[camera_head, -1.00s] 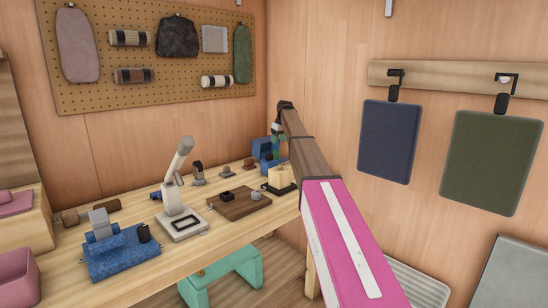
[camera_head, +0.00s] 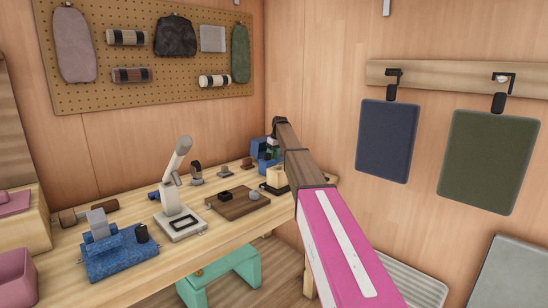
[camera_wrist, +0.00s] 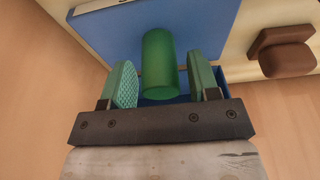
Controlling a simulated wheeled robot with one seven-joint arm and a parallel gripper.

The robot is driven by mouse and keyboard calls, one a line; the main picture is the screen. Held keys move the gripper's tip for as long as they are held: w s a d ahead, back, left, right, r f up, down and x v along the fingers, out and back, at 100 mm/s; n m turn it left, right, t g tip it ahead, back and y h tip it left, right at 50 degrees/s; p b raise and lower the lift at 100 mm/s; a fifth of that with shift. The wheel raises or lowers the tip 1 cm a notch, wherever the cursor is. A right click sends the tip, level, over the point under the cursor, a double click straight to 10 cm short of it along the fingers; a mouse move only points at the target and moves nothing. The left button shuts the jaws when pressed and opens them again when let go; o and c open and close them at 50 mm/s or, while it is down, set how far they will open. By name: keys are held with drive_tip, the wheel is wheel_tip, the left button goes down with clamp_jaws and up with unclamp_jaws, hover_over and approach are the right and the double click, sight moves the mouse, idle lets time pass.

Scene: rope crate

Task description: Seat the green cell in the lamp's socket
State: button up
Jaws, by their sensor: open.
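The green cell (camera_wrist: 160,65) is a plain green cylinder in the wrist view, standing at the blue holder (camera_wrist: 205,25). My gripper (camera_wrist: 163,82) is open, with one teal finger on each side of the cell and a visible gap at both sides. In the head view my gripper (camera_head: 274,143) is at the far right end of the bench, by the blue holder (camera_head: 263,158), and my arm partly hides that spot. The white lamp (camera_head: 173,190) stands mid-bench with its head tilted. Its base (camera_head: 181,225) has a dark-framed rectangular recess on top.
A brown board (camera_head: 238,203) with small parts lies between the lamp and my gripper. A blue block fixture (camera_head: 120,255) is at the near left. A brown piece (camera_wrist: 283,52) sits right of the holder in the wrist view. A teal stool (camera_head: 225,275) stands below the bench.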

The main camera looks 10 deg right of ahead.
drive_tip(key=c, duration=0.9)
drive_tip(key=shift+r, duration=0.1)
drive_tip(key=shift+c, duration=0.2)
drive_tip(key=shift+v, duration=1)
drive_tip(key=shift+w+a+r, duration=0.1)
drive_tip(key=shift+r, duration=1.15)
drive_tip(key=shift+w+a+r, duration=0.1)
drive_tip(key=shift+r, duration=1.15)
